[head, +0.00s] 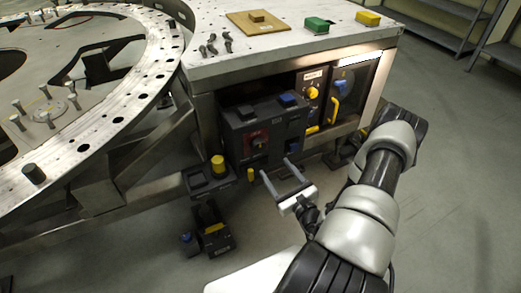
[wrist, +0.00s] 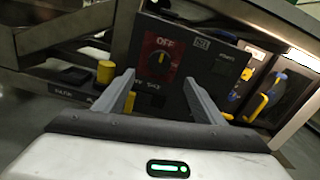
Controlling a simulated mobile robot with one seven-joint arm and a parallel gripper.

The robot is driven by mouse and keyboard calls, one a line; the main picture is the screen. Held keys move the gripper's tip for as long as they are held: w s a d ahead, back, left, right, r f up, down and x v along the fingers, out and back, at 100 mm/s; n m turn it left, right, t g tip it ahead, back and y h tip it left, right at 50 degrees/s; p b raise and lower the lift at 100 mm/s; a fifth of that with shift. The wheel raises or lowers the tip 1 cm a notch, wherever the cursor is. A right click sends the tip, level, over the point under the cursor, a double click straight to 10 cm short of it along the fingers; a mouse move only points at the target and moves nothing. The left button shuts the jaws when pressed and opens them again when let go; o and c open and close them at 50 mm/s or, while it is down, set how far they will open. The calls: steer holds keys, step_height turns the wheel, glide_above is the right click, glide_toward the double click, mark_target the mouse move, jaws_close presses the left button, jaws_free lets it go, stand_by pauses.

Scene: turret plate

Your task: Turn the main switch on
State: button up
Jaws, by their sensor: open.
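The main switch is a dark rotary knob with a yellow mark on a red plate labelled OFF at its top; it shows in the wrist view (wrist: 159,64) and in the head view (head: 259,143). The yellow mark appears to point toward OFF. It sits on the front of a dark control box (head: 238,121) under the workbench. My gripper (head: 276,167) is open and empty, in front of and below the switch and apart from it. In the wrist view its fingers (wrist: 158,78) stand on either side of the knob's line of sight.
A blue-handled switch (head: 345,84) and a yellow knob (head: 312,92) are on panels to the right. A yellow button (head: 218,164) stands on a small box at left. The workbench (head: 290,45) overhangs the box. Floor is clear at right.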

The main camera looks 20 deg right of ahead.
mark_target(260, 148)
steer(key=w, duration=0.4)
steer(key=w+b, duration=0.1)
steer(key=w, duration=0.3)
steer(key=w+b, duration=0.1)
steer(key=w, duration=0.3)
steer(key=shift+w+a, duration=0.15)
steer(key=shift+a, duration=0.15)
steer(key=c, duration=1.1)
